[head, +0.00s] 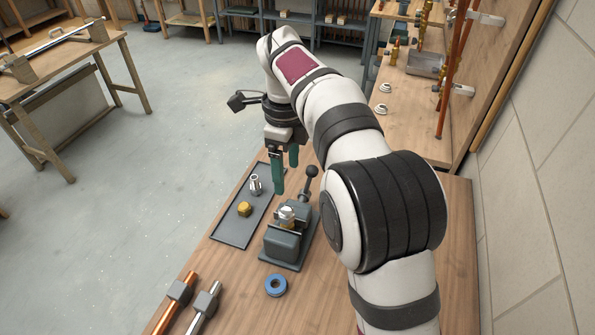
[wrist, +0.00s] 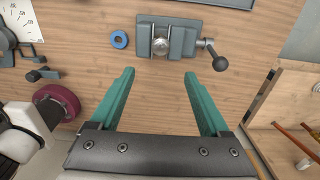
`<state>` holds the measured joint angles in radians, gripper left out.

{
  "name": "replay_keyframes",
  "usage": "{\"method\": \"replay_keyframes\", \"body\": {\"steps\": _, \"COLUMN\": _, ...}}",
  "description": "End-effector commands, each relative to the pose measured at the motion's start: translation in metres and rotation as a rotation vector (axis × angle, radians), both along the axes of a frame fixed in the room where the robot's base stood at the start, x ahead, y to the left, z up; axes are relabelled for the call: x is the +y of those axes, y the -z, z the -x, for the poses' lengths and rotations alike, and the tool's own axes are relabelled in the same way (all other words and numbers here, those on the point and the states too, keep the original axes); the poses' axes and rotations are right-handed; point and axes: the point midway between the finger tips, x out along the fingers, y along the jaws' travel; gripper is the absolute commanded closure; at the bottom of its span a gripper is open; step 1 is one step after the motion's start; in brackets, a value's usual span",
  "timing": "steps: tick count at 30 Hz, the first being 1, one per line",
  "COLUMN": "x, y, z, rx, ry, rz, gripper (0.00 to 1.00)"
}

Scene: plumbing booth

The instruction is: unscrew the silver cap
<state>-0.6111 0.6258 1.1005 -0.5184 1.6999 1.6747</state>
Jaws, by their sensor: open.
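The silver cap (head: 287,212) sits on top of the vise (head: 287,243), at the middle of its jaws. In the wrist view the small silver piece (wrist: 160,46) shows between the jaws of the vise (wrist: 181,38).
A dark tray (head: 229,232) left of the vise holds a silver fitting (head: 255,184) and a brass piece (head: 244,208). The vise handle has a black ball (head: 312,171). A blue ring (head: 276,285) and two pipes (head: 176,302) lie nearer. Bare bench lies right of the ring.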

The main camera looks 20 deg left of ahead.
Motion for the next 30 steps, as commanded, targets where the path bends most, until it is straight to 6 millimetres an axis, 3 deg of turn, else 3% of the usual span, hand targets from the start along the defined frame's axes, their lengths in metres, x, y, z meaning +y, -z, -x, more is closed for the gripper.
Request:
{"method": "replay_keyframes", "body": {"steps": 9, "x": -0.001, "y": 0.087, "z": 0.001, "rx": 0.004, "ry": -0.001, "rz": 0.001, "gripper": 0.20}}
{"method": "replay_keyframes", "body": {"steps": 15, "x": -0.001, "y": 0.123, "z": 0.000, "rx": 0.001, "ry": -0.002, "rz": 0.000, "gripper": 0.20}}
{"method": "replay_keyframes", "body": {"steps": 26, "x": -0.001, "y": 0.133, "z": 0.000, "rx": 0.000, "ry": -0.001, "rz": -0.002, "gripper": 0.20}}
{"method": "replay_keyframes", "body": {"steps": 30, "x": -0.001, "y": 0.133, "z": 0.000, "rx": 0.000, "ry": -0.001, "rz": -0.002, "gripper": 0.43}}
